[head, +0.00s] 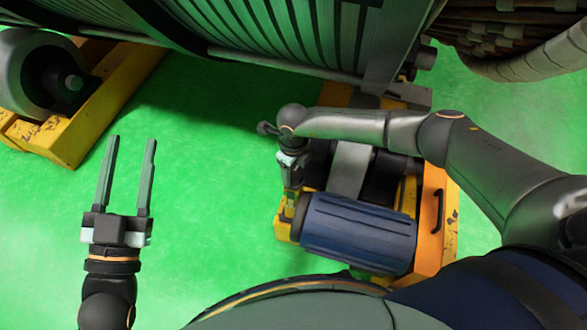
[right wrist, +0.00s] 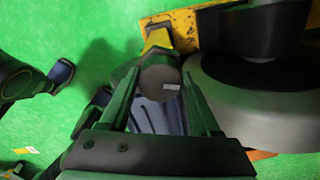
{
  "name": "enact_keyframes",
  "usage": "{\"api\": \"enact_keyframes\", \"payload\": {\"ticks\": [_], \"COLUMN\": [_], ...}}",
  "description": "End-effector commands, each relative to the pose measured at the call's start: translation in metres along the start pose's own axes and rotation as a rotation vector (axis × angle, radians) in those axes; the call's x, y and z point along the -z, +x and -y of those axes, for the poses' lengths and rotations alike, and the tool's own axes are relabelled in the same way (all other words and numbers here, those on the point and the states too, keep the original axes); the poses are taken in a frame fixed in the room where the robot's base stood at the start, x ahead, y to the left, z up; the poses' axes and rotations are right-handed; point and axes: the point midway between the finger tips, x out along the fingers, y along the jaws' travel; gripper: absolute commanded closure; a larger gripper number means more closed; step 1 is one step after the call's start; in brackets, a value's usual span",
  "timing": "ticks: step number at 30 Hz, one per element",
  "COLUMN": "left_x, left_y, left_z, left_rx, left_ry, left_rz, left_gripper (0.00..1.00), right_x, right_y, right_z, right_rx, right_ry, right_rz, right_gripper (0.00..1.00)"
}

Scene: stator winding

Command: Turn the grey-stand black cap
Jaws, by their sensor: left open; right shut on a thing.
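A dark, round-ended cap (right wrist: 158,84) with a small white label shows between the fingers of my right gripper (right wrist: 160,72) in the right wrist view. The right gripper is shut on it. In the head view this gripper (head: 290,196) points down at the left end of a blue ribbed motor (head: 358,232) on a yellow stand (head: 433,215). The cap is hidden there by the gripper. I cannot make out a grey stand for certain. My left gripper (head: 131,142) is open and empty over the green floor, well left of the motor.
A large green ribbed cylinder (head: 270,35) spans the top of the head view. A grey wheel (head: 38,75) on another yellow stand (head: 70,135) stands at upper left. A grey roller (right wrist: 258,105) lies close right of the gripper in the wrist view. Green floor between the stands is free.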

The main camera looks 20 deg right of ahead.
Motion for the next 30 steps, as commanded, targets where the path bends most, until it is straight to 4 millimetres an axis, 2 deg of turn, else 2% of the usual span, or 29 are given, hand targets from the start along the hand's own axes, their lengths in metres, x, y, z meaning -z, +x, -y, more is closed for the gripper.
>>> {"api": "enact_keyframes", "payload": {"ticks": [16,17,24,30], "left_x": [-0.0069,-0.0068,-0.0068,-0.0066], "left_y": [-0.0006,-0.0006,-0.0006,-0.0006], "left_z": [-0.0008,-0.0008,-0.0008,-0.0007], "left_rx": [0.000,0.000,0.000,0.000], "left_ry": [-0.008,-0.008,-0.008,-0.008], "left_rz": [0.027,0.027,0.026,0.026], "left_gripper": [0.50,0.50,0.50,0.50], "right_x": [-0.0004,-0.0004,-0.0003,-0.0001], "right_y": [-0.0004,-0.0005,-0.0003,-0.0001], "right_z": [0.0003,0.0003,0.0002,0.0002], "right_rx": [0.001,0.001,0.000,0.000], "right_ry": [0.023,0.022,0.022,0.022], "right_rz": [0.001,0.001,0.000,0.000], "right_gripper": [0.92,0.33,0.06,0.06]}}
